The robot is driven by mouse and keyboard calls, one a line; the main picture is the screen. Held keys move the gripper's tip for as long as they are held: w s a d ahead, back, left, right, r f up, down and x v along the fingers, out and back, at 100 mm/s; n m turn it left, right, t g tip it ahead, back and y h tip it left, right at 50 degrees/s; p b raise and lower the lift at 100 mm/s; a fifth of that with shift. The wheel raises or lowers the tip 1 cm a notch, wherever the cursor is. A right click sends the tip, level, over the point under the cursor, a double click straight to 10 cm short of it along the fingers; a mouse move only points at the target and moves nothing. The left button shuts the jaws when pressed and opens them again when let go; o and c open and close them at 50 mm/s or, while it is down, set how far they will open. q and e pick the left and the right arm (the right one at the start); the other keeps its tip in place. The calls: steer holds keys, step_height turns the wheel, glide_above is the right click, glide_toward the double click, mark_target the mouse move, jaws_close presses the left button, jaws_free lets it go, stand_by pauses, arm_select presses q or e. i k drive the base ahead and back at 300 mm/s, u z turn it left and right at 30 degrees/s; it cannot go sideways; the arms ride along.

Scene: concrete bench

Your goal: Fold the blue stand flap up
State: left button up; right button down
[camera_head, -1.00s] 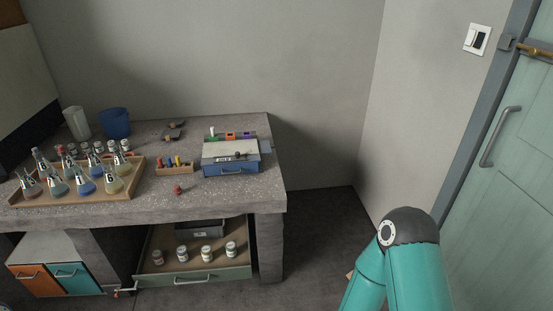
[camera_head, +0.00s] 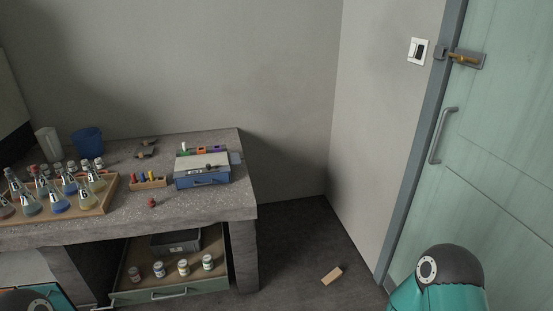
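A blue box-like unit (camera_head: 203,180) with a pale top stands at the right end of the concrete bench (camera_head: 225,204). It has a handle on its front and small coloured pieces along its back. A small blue-grey piece (camera_head: 235,157) shows at its right edge; I cannot tell whether this is the stand flap. My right arm shows at the bottom right, and part of my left arm at the bottom left. Neither gripper is in view, and both arms are well away from the blue unit.
A wooden tray of flasks (camera_head: 103,206), a small rack (camera_head: 150,183) and a red piece (camera_head: 152,203) are on the bench. A drawer (camera_head: 170,290) with several jars stands open below. A wooden block (camera_head: 332,275) lies on the floor. A green door (camera_head: 500,140) is at right.

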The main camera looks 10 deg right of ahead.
mark_target(235, 158)
steer(key=z, duration=0.85)
steer(key=i, duration=2)
steer(key=z, duration=1.1)
steer(key=i, duration=0.25)
steer(key=u, duration=2.45)
steer(key=k, duration=0.5)
steer(key=u, duration=0.25)
steer(key=i, duration=0.5)
